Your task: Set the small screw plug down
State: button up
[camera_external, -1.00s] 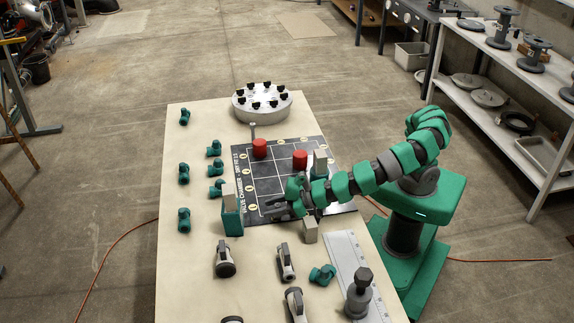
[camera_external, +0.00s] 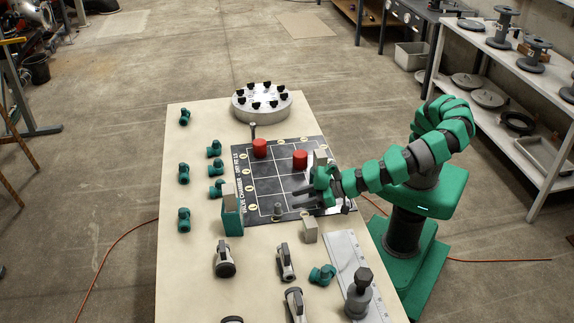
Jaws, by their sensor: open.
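The small screw plug (camera_external: 277,211) is a small grey piece that appears to stand upright near the front edge of the black marked board (camera_external: 262,188). My gripper (camera_external: 300,196) is open and empty, to the right of the plug and apart from it. Its dark fingers point left over the board. A similar small grey piece (camera_external: 252,131) stands at the board's back edge.
Two red cylinders (camera_external: 260,149) (camera_external: 300,160) stand on the board. Grey-and-black valves (camera_external: 285,262) lie in front. Teal fittings (camera_external: 183,173) line the left side.

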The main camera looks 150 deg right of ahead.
jog(key=shift+v, duration=1.25)
jog(key=shift+r, duration=0.1)
jog(key=a+r+n+t+y, duration=0.25)
jog(key=a+r, duration=0.45)
jog(key=r, duration=0.4)
jog(key=a+r+n+t+y, duration=0.2)
jog(key=a+r+n+y, duration=0.1)
jog(key=a+r, duration=0.65)
jog(key=s+a+r+n+t+y, duration=0.2)
jog(key=s+r, duration=0.3)
jog(key=r, duration=0.5)
jog(key=s+a+r+n+t+y, duration=0.1)
jog(key=s+r+n+y, duration=0.3)
jog(key=r, duration=0.7)
jog(key=shift+s+a+r+t, duration=0.3)
jog(key=shift+s+a+t, duration=0.05)
jog(key=shift+s+a, duration=0.35)
jog(key=shift+r, duration=0.1)
